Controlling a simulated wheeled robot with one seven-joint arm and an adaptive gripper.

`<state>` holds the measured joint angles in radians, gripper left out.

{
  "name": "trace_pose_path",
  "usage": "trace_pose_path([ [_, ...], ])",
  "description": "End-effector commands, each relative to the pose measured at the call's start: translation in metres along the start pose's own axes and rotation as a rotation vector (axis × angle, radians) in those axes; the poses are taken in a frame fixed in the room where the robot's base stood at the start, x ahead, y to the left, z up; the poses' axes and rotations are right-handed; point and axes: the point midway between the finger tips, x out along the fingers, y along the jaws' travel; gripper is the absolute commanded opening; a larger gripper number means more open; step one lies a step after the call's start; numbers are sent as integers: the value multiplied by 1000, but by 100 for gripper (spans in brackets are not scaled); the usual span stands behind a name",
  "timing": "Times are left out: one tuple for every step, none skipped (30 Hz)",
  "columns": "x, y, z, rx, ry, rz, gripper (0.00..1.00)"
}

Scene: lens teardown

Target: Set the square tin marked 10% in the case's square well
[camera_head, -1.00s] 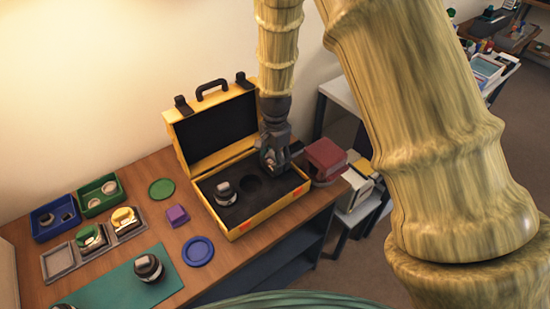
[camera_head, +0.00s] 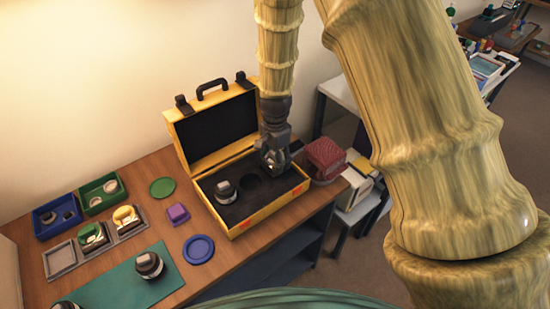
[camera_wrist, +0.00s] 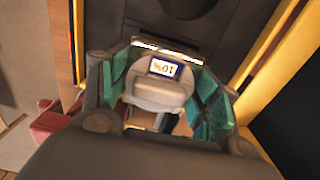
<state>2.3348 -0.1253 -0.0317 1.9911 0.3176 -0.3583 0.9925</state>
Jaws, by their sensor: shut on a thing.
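The tin marked 10% (camera_wrist: 158,94) is grey, with a small white and blue label that reads upside down in the wrist view. My gripper (camera_wrist: 163,84) is shut on it, with a green pad on each side. The yellow case (camera_head: 244,218) stands open on the table, its lid leaning up at the back. In the head view, my gripper (camera_head: 273,161) is over the right part of the dark foam (camera_head: 240,207). I cannot make out the square well; the gripper covers that area. I cannot tell whether the tin touches the foam.
A dark, white-banded cylinder (camera_head: 226,191) stands in the foam, beside an empty round well (camera_head: 251,188). A dark red box (camera_head: 325,158) is just right of the case. A purple block (camera_head: 178,214), a blue disc (camera_head: 198,250) and a green mat (camera_head: 115,291) lie to the left.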

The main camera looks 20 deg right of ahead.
Motion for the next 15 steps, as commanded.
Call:
trace_pose_path([
  [1,0,0,0,0,0,38],
  [1,0,0,0,0,0,38],
  [2,0,0,0,0,0,38],
  [2,0,0,0,0,0,38],
  [3,0,0,0,0,0,38],
  [4,0,0,0,0,0,38],
  [4,0,0,0,0,0,38],
  [5,0,0,0,0,0,38],
  [6,0,0,0,0,0,38],
  [6,0,0,0,0,0,38],
  [7,0,0,0,0,0,38],
  [7,0,0,0,0,0,38],
  [8,0,0,0,0,0,38],
  [9,0,0,0,0,0,38],
  [9,0,0,0,0,0,38],
])
